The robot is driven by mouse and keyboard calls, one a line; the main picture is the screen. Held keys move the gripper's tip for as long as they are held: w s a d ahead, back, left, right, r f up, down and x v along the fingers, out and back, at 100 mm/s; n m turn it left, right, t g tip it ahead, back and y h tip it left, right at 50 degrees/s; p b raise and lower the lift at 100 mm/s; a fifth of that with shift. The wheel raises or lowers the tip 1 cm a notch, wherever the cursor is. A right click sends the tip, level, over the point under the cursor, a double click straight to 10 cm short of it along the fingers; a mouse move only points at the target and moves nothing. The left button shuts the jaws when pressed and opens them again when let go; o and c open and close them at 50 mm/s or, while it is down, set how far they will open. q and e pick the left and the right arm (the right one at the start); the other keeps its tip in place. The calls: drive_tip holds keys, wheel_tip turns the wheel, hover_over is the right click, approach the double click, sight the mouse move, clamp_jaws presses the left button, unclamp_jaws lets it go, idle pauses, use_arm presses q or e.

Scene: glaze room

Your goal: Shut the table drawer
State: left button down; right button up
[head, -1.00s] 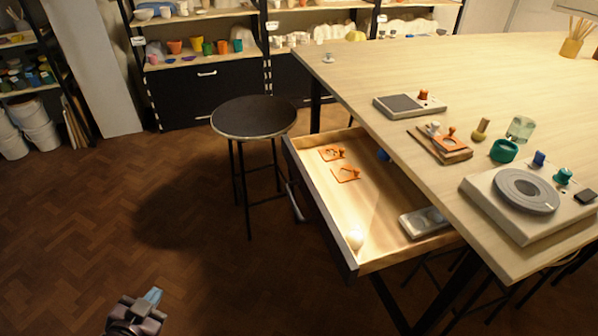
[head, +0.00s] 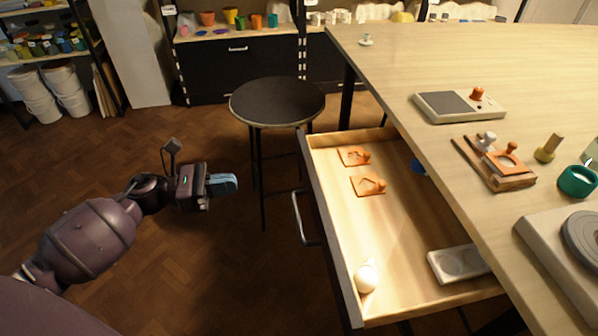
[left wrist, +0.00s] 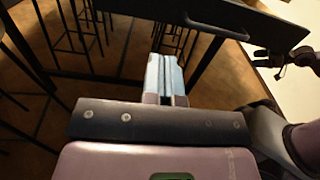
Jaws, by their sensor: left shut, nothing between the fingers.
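The table drawer (head: 338,205) is pulled out from under the light wooden table (head: 455,65) in the head view. Its dark front with a bar handle (head: 300,218) faces left, towards my left gripper (head: 222,185). That gripper is shut and empty, its blue fingertips pointing right, apart from the handle. In the left wrist view the shut fingers (left wrist: 165,75) lie below the dark drawer front (left wrist: 140,8) and its handle (left wrist: 215,28). A dark gripper-like part, perhaps my right gripper (left wrist: 284,58), shows at the right there; its jaw state is unclear.
In the drawer lie two orange pieces (head: 368,184), a white round object (head: 366,277) and a grey tray (head: 440,262). A black stool (head: 277,102) stands just left of the drawer's far end. Floor (head: 235,260) between my left arm and the drawer is clear.

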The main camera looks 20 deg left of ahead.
sight(305, 174)
use_arm(q)
drive_tip(key=x, duration=1.4)
drive_tip(key=shift+w, duration=0.1)
